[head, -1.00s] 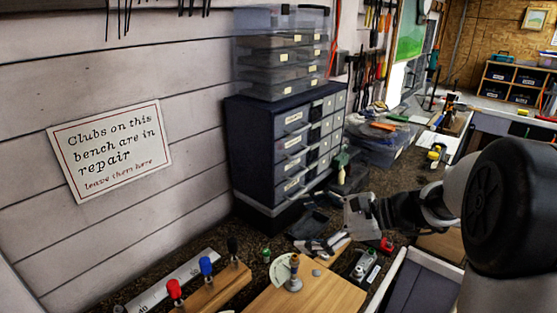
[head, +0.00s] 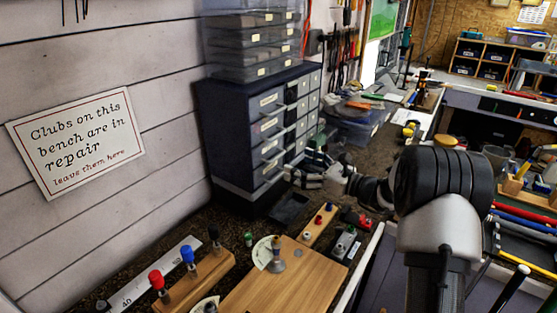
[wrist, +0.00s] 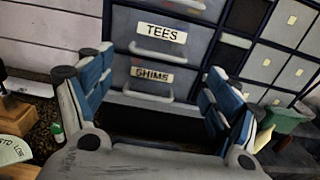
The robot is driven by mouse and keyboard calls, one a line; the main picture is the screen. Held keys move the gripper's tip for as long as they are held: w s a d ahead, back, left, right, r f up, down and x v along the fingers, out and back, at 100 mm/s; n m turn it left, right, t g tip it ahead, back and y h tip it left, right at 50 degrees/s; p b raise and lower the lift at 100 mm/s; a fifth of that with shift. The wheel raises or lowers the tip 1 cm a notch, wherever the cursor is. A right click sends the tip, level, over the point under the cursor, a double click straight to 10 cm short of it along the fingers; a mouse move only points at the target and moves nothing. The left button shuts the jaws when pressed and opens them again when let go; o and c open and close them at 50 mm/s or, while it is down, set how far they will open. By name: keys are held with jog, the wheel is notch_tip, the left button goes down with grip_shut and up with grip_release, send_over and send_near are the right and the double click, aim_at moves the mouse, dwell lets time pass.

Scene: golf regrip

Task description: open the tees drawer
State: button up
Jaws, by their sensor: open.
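The tees drawer (wrist: 180,52) is in the upper middle of the wrist view, with a white TEES label and a pale bar handle. It looks shut. The shims drawer (wrist: 190,77) is directly below it. In the head view the tees drawer looks to be the third one down in the cabinet's left column (head: 268,147), but its label is too small to read. My gripper (wrist: 158,72) is open and empty, with its blue-padded fingers spread in front of the shims drawer, below the tees handle. In the head view my gripper (head: 298,177) is beside the cabinet's lower front.
The dark cabinet (head: 220,140) stands against the wall with clear bins (head: 245,45) on top. A green object (wrist: 285,120) is at right in the wrist view. A wooden board (head: 275,295) and a rack with coloured-handled tools (head: 205,280) lie on the bench before it.

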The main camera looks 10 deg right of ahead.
aim_at(278, 157)
jog(key=b+x, duration=0.1)
jog(key=x, duration=0.7)
jog(key=shift+f, duration=0.1)
jog(key=shift+d+r, duration=0.15)
jog(key=shift+r, duration=0.1)
jog(key=c, duration=1.5)
jog(key=shift+c, duration=0.5)
jog(key=shift+c, duration=0.4)
